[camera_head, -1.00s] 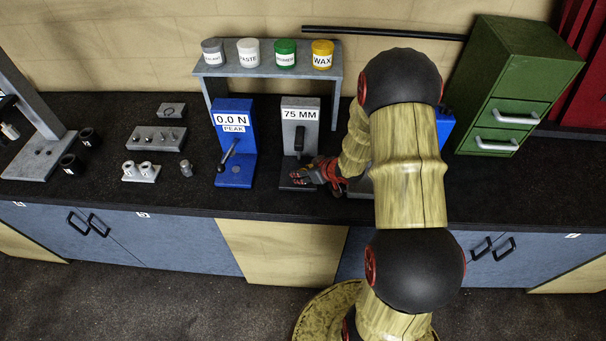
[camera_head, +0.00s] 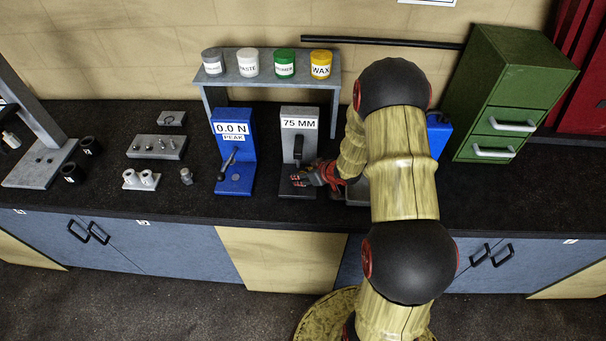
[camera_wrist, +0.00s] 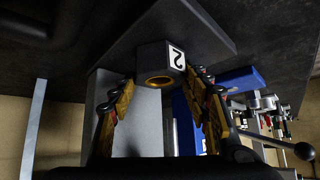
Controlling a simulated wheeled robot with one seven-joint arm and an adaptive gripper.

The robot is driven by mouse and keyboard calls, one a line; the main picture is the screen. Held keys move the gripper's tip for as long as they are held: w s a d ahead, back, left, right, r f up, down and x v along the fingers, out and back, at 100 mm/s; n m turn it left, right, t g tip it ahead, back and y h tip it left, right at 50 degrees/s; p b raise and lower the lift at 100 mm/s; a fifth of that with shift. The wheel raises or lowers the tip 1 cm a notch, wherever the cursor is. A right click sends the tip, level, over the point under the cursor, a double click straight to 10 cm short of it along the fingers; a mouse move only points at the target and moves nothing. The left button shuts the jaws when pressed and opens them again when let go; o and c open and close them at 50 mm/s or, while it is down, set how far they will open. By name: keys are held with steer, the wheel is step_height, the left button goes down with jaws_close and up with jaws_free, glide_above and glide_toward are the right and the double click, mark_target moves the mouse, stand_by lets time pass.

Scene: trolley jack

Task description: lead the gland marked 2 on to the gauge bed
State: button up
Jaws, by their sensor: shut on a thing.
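The gland marked 2 (camera_wrist: 154,62) is a grey block with a white "2" label and a brass-coloured ring in its near end. My gripper (camera_wrist: 160,82) is shut on it, with one finger on each side; in the head view, my gripper (camera_head: 304,179) is over the gauge bed and hides the gland. The gauge bed (camera_head: 287,192) is the dark grey base of the upright gauge (camera_head: 299,140), whose display reads 75 MM. In the wrist view, the bed (camera_wrist: 205,35) lies behind the gland. I cannot tell whether the gland touches it.
A blue gauge (camera_head: 232,135) reading 0.0 N stands close to the left. A shelf (camera_head: 270,84) with several jars is behind. A peg block (camera_head: 156,147) and small parts lie further left. A green cabinet (camera_head: 515,95) stands right.

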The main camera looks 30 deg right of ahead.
steer(key=shift+f, duration=0.1)
stand_by(0.5)
steer(key=o, duration=1.7)
steer(key=shift+c, duration=0.2)
steer(key=shift+o, duration=0.5)
steer(key=shift+s+f, duration=0.1)
steer(key=v, duration=1.2)
steer(key=p+v, duration=0.6)
steer(key=v, duration=0.1)
steer(key=shift+p, duration=0.3)
